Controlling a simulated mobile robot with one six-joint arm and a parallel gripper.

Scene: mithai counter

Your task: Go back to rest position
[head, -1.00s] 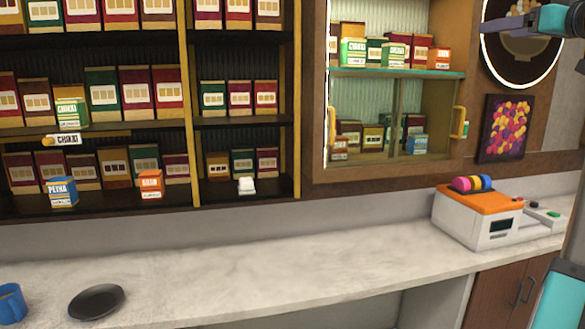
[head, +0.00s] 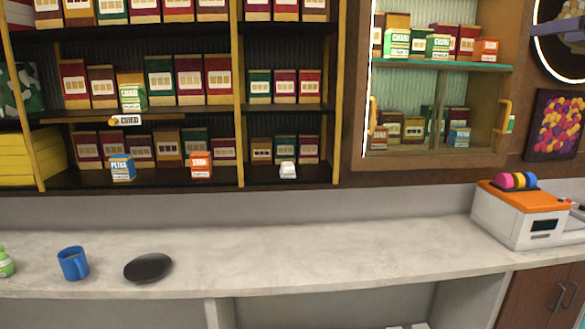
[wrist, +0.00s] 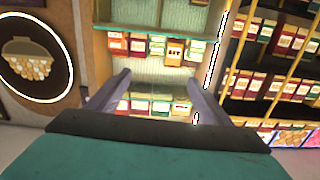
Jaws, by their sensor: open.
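My gripper (wrist: 158,95) shows in the wrist view, its two grey fingers spread apart with nothing between them. It faces the glass-fronted cabinet (wrist: 160,70) from a distance and touches nothing that I can see.
A marble counter (head: 330,255) runs across the head view. On it are a blue mug (head: 73,264), a dark plate (head: 148,268), a green bottle (head: 5,263) and an orange-topped machine (head: 520,215). Shelves of boxes (head: 160,80) stand behind. The counter's middle is clear.

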